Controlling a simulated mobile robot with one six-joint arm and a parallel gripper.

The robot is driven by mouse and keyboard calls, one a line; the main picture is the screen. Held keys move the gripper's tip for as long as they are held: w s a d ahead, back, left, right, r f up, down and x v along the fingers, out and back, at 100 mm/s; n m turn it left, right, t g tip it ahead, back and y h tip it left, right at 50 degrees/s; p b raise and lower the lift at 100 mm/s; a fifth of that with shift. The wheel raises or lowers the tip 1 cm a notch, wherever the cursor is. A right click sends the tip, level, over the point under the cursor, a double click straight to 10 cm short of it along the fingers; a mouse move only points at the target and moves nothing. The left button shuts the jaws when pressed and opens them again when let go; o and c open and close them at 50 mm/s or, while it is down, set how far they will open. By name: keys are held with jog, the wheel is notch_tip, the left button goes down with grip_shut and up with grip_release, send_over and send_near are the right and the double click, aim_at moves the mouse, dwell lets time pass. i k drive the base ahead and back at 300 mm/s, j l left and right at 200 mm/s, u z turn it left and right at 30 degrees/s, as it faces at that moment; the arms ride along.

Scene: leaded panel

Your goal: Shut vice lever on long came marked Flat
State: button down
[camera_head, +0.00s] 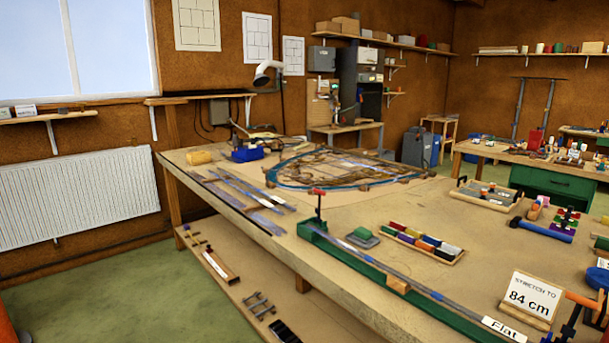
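A long grey lead came (372,255) lies along a green bed (345,252) at the front edge of the workbench. A white label reading "Flat" (504,329) sits at its near right end. The vice lever (318,205), dark with a red top, stands upright at the bed's far left end, by the came's other end. I cannot tell how tightly the vice jaws sit on the came. My gripper is not in view.
A sign reading "STRETCH TO 84 cm" (534,296) stands beside the came's near end, with an orange-handled tool (583,300) to its right. A tray of coloured blocks (421,243) and a green-topped pad (362,235) lie behind the bed. Green floor in front is clear.

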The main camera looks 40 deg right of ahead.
aim_at(318, 211)
jog(key=i+l+z, duration=0.2)
jog(key=i+l, duration=0.15)
jog(key=i+l+z, duration=0.25)
jog(key=i, duration=0.3)
jog(key=i+l+z, duration=0.2)
jog(key=i, duration=0.25)
